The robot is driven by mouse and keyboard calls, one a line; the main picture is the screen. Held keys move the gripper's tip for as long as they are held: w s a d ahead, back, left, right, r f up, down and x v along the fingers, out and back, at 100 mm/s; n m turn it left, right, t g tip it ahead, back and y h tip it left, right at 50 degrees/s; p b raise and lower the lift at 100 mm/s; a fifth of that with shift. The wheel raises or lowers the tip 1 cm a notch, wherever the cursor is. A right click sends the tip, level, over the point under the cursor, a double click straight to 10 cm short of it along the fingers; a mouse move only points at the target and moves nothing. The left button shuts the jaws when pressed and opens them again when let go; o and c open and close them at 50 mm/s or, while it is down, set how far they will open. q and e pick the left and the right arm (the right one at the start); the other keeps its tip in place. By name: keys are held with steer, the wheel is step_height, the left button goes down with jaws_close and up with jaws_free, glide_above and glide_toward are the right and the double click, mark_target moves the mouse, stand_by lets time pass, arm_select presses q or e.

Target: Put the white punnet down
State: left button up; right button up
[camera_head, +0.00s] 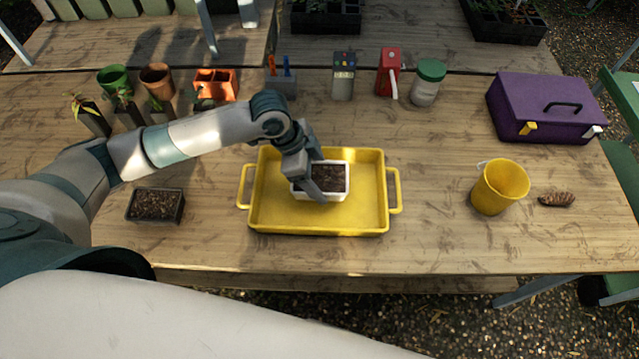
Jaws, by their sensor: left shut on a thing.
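The white punnet (338,194) holds dark soil and is in the middle of the yellow tray (270,214), within its walls in the picture. I cannot tell whether its base touches the tray floor. My left gripper (314,188) comes down from above and is shut on the punnet's left side. The gripper hides part of the punnet's left end. My right gripper is not in view.
A dark punnet of soil (156,205) stands left of the tray. A yellow bucket (498,187), a pine cone (557,199) and a purple toolbox (541,107) are on the right. Bare wood lies between tray and bucket.

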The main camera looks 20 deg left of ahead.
mark_target(320, 186)
arm_select(q)
steer(key=shift+f, duration=0.1)
step_height(320, 186, down, 3)
steer(key=shift+d+r+p, duration=0.1)
steer(key=shift+r+p, duration=0.1)
steer(key=shift+p, duration=0.55)
steer(key=shift+f, duration=0.6)
steer(key=shift+f, duration=0.1)
steer(key=o, duration=1.2)
steer(key=shift+o, duration=0.2)
steer(key=b+v, duration=0.2)
steer(key=v, duration=1)
steer(key=shift+b, duration=0.3)
